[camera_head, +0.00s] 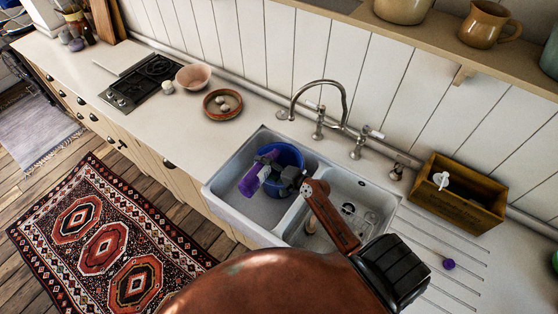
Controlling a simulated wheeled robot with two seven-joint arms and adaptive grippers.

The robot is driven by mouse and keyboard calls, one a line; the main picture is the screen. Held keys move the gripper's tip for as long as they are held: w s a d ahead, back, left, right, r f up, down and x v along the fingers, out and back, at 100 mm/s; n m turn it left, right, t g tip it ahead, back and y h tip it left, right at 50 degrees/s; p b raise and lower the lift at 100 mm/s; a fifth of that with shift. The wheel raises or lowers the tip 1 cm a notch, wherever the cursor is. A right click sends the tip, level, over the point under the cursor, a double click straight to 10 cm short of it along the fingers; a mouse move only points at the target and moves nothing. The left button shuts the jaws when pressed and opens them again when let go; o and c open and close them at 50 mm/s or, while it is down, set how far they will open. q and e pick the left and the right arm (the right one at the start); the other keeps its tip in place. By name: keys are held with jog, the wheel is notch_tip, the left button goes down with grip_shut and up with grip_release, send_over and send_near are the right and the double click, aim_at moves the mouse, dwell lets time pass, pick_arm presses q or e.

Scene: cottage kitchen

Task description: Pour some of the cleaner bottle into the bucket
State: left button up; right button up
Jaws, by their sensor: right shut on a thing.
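The blue bucket (294,154) stands in the left basin of the white double sink. The purple cleaner bottle (249,184) with a pale label is tilted, over the left side of the bucket in the picture. My right gripper (278,178) is shut on the bottle, reaching in from the right. The gripper and bottle hide part of the bucket's rim and inside. I cannot tell whether liquid is flowing. A small purple cap (448,264) lies on the ribbed drainboard. My left gripper is out of view.
The tap (344,100) rises behind the bucket. A wooden crate (455,205) stands right of the sink. A round brown dish (222,104), a pinkish bowl (193,76) and a black hob (150,82) are to the left. Counter between sink and dish is clear.

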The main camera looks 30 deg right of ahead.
jog(key=shift+a+n+h+b, duration=0.1)
jog(key=shift+n+h+b, duration=0.2)
jog(key=shift+n+b, duration=0.35)
jog(key=shift+r, duration=0.15)
